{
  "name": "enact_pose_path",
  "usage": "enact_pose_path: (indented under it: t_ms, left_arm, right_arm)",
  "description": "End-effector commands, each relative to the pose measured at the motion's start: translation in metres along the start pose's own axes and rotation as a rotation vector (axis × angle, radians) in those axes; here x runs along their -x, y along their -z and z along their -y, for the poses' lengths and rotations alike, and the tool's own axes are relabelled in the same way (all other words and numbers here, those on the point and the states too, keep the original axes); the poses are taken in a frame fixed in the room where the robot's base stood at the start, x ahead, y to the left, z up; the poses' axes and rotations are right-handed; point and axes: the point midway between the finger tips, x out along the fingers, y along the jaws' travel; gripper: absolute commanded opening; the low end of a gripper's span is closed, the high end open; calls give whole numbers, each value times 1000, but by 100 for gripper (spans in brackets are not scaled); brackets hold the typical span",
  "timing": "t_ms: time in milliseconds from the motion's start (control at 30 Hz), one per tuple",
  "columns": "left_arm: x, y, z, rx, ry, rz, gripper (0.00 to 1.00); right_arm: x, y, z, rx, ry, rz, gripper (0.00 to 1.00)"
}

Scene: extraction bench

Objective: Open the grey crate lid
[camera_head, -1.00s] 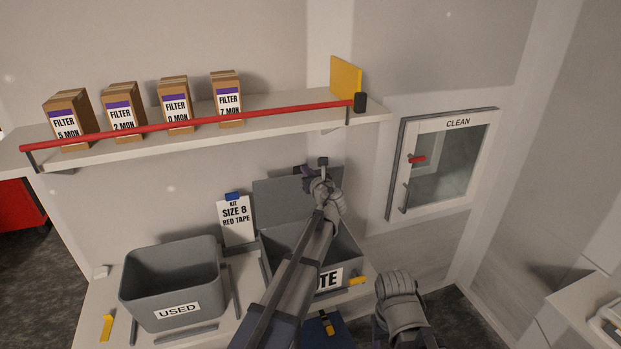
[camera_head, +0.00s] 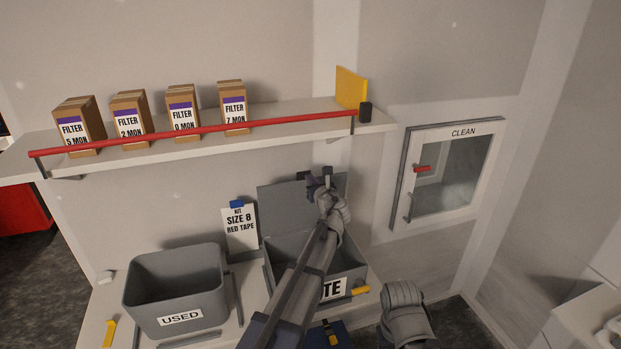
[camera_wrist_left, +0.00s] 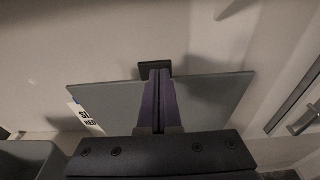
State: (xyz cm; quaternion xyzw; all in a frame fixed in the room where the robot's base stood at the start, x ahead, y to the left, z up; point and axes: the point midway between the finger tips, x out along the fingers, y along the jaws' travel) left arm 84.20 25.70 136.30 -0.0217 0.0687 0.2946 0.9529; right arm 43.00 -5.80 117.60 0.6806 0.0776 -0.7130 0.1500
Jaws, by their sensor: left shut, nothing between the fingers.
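The grey crate (camera_head: 350,254) stands on the bench with a partly hidden label ending in "TE". Its grey lid (camera_head: 283,207) is up, standing steeply behind the crate mouth near the wall. My left gripper (camera_head: 318,182) is shut and empty in front of the lid's upper part; my arm hides part of the crate and lid. In the left wrist view, the purple fingers (camera_wrist_left: 157,100) are together before the lid (camera_wrist_left: 215,92), close to a black tab (camera_wrist_left: 154,68) at its top edge. I cannot tell whether they touch it.
A grey "USED" bin (camera_head: 174,285) stands left of the crate. A sign (camera_head: 239,228) stands behind, between them. Above is a shelf (camera_head: 205,140) with a red rail (camera_head: 200,132) and several filter boxes (camera_head: 131,118). A "CLEAN" hatch (camera_head: 447,178) is on the right wall.

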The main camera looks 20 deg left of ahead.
Motion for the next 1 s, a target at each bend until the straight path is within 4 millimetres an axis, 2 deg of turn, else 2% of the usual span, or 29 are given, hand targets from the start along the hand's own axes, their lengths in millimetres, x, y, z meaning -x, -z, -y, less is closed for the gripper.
enact_pose_path:
  t_ms: [67, 133, 300, 500, 633, 867, 967, 1000]
  left_arm:
    - [17, 6, -6, 0, 1, 0, 0]
    - [32, -10, -6, -1, 0, 0, 0]
    - [62, -29, -6, -1, 0, 0, 0]
    - [88, -43, -5, 0, -1, -1, 0]
    - [97, -47, -5, 1, -1, 0, 0]
    - [100, -47, -4, 2, -2, -1, 0]
    - [104, -31, -8, 59, -15, -23, 0]
    - [107, -17, -11, 117, -27, -46, 0]
  right_arm:
    - [-3, 0, 0, 0, 0, 0, 57]
    - [15, -1, -1, -3, 0, 0, 57]
    - [38, -2, -3, -14, 2, 1, 57]
    - [55, -4, -4, -29, 3, 2, 57]
    - [60, -4, -5, -33, 3, 2, 57]
    - [61, -4, -5, -36, 4, 2, 57]
    - [51, -4, -4, -35, 3, 2, 57]
    - [42, -3, -3, -34, 3, 2, 57]
